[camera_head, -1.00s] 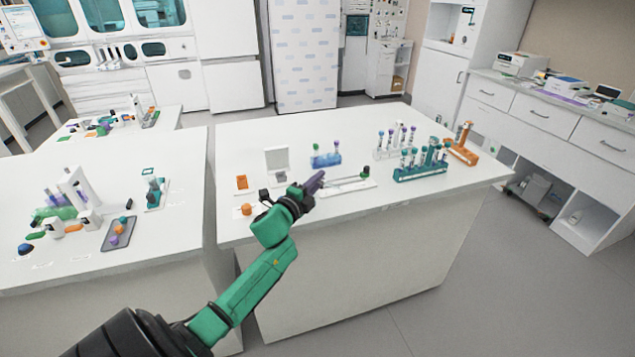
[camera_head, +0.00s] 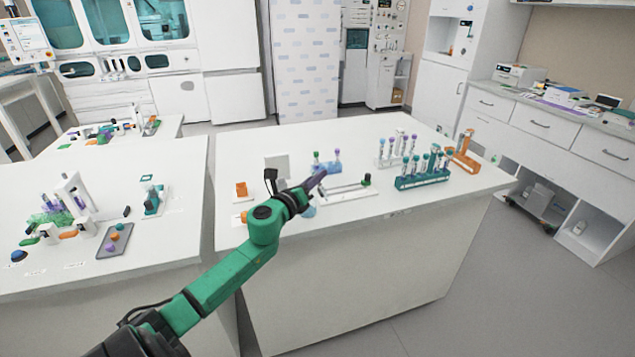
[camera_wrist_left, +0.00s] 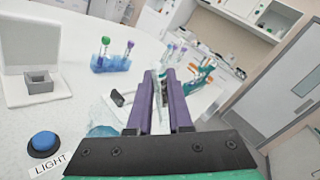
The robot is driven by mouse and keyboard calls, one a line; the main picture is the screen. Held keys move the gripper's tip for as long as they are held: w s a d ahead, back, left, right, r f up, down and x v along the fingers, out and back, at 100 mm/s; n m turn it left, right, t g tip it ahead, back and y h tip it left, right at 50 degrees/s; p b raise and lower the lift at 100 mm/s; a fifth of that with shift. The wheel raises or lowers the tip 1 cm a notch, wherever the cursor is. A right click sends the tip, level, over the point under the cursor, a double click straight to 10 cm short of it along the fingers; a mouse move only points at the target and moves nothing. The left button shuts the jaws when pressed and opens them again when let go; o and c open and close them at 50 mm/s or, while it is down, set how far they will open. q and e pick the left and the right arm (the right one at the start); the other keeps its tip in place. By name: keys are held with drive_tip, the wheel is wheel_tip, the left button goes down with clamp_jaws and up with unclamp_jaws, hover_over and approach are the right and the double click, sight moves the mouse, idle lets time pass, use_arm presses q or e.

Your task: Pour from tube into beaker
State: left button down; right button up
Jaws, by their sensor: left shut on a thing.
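My left gripper (camera_head: 318,177) reaches over the right-hand white table. In the left wrist view its purple fingers (camera_wrist_left: 163,82) are shut on a thin clear tube (camera_wrist_left: 157,92), mostly hidden between them. The tube's contents cannot be made out. A clear, bluish glass vessel that looks like the beaker (camera_wrist_left: 103,118) shows left of the fingers, partly hidden by the gripper's body. In the head view a pale blue part of the beaker (camera_head: 308,211) shows just below the gripper. My right gripper is in neither view.
A blue rack (camera_head: 327,167) with capped tubes stands behind the gripper. Teal (camera_head: 422,181) and orange (camera_head: 464,154) racks stand at the right. A blue button (camera_wrist_left: 43,142) labelled LIGHT lies left in the wrist view. The table's front right is clear.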

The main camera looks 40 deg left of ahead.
use_arm(q)
drive_tip(key=shift+a+r+m, duration=0.15)
drive_tip(key=shift+r+m, duration=0.2)
drive_tip(key=shift+m, duration=0.45)
drive_tip(key=d+m, duration=0.1)
drive_tip(key=m, duration=0.1)
drive_tip(key=d+m+p, duration=0.1)
drive_tip(key=m, duration=0.1)
drive_tip(key=shift+w+d+r, duration=0.1)
drive_tip(key=shift+d+r, duration=0.05)
drive_tip(key=shift+d, duration=0.1)
drive_tip(key=shift+d+m, duration=0.25)
drive_tip(key=shift+m, duration=0.25)
